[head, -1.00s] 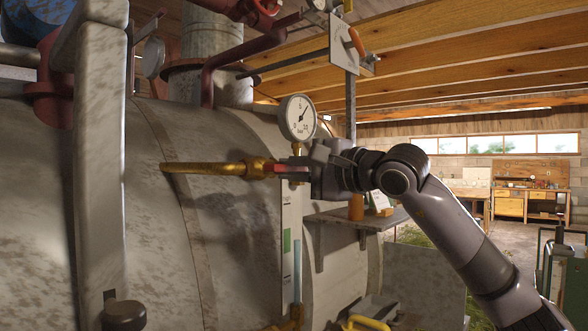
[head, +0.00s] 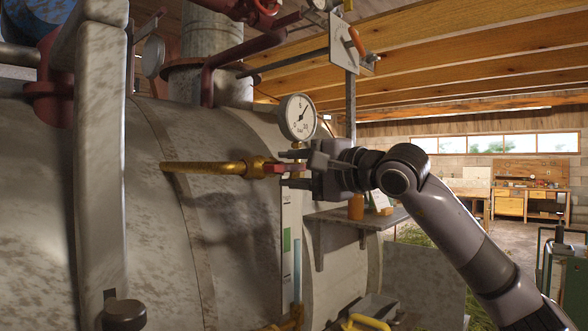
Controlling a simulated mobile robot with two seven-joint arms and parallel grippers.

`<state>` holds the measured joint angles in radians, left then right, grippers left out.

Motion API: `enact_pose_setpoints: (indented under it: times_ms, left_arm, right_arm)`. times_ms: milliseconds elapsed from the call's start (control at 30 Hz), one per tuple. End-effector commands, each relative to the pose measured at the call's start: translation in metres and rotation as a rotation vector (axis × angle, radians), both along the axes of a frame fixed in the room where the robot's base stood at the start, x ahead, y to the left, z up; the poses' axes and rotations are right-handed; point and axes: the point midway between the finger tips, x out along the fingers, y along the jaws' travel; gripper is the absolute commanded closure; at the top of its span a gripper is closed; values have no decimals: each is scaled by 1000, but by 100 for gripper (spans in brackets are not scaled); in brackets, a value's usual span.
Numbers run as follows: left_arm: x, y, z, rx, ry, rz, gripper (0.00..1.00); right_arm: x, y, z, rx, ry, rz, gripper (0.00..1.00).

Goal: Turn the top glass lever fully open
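The top glass lever (head: 281,168) is a small red handle at the right end of a brass fitting (head: 250,168), above the sight glass. It lies roughly level and points right, in line with the brass pipe. My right gripper (head: 290,168) comes in from the right with its two fingers spread, one above and one below the lever. Gaps show between fingers and lever, so it is open and not holding it. The lever's right end is partly hidden by the gripper. The sight glass tube (head: 297,270) runs down below. My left gripper is out of view.
A pressure gauge (head: 297,117) stands just above my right gripper. The large grey boiler (head: 232,235) fills the left and centre. A small shelf (head: 357,217) with an orange container (head: 356,207) is to the right, behind the gripper. A yellow handle (head: 366,322) is low down.

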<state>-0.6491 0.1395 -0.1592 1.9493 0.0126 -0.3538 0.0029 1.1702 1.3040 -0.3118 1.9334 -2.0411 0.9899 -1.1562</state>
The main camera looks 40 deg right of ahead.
Motion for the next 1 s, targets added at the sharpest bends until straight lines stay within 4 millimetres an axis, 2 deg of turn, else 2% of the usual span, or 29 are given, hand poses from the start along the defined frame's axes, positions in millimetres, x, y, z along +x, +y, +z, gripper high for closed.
enact_pose_setpoints:
  times_ms: [167, 267, 500, 700, 1000]
  left_arm:
    - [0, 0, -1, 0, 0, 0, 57]
    - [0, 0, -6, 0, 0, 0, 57]
    - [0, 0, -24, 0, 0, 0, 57]
    - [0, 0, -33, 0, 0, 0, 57]
    - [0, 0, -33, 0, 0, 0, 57]
  right_arm:
    - [-1, -1, 0, 2, -1, -1, 60]
    - [-9, -2, -1, 1, -2, -2, 60]
    - [-45, -5, -3, -2, -2, -5, 60]
    - [-67, -6, -2, -1, 0, -3, 60]
    - [-72, -6, 0, 0, 0, 0, 60]
